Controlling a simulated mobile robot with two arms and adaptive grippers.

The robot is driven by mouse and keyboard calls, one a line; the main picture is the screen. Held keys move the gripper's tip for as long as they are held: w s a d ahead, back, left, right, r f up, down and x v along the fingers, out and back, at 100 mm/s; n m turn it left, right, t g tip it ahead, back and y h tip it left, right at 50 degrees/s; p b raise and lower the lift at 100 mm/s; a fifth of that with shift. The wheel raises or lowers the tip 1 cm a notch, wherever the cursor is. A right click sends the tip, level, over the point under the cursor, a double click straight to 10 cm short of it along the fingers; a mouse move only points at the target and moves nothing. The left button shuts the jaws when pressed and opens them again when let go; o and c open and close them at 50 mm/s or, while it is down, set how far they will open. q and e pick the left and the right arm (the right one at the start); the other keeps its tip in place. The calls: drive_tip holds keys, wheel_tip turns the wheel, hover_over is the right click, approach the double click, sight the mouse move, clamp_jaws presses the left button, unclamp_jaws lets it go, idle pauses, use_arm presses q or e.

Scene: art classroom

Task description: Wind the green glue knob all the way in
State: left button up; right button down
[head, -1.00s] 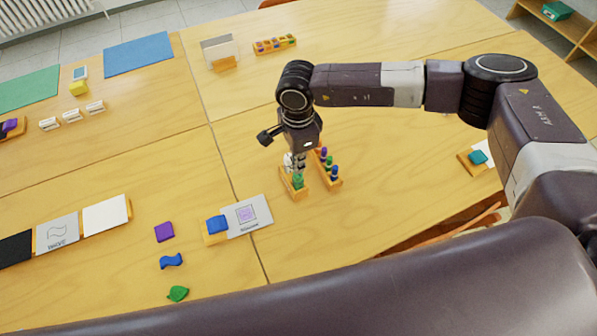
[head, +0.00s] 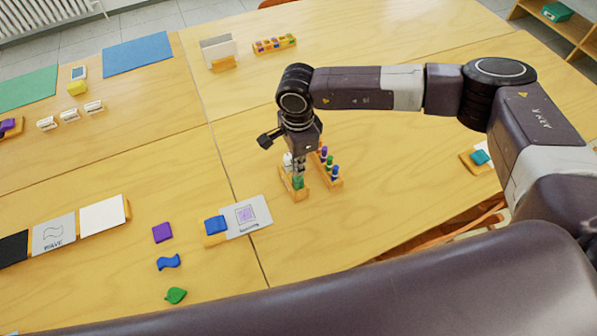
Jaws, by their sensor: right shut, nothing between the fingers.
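The green glue knob (head: 298,183) stands in the front part of a small wooden holder (head: 303,196) on the table. A white glue stick (head: 287,162) stands behind it in the same holder. My right gripper (head: 298,172) points straight down over the green knob, its fingers shut with nothing between them. The fingertips are at or just above the knob's top; I cannot tell whether they touch. My left gripper is not in view.
A second wooden rack (head: 337,183) with purple, green and blue sticks stands close on the right. A blue stamp (head: 214,224) and a grey card (head: 247,217) lie to the left. A purple block (head: 162,232), blue wave (head: 168,262) and green leaf (head: 176,295) lie further left.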

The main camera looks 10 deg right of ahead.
drive_tip(key=shift+f, duration=0.2)
drive_tip(key=shift+r, duration=0.55)
drive_tip(key=c, duration=1)
unclamp_jaws()
drive_tip(key=shift+o, duration=0.2)
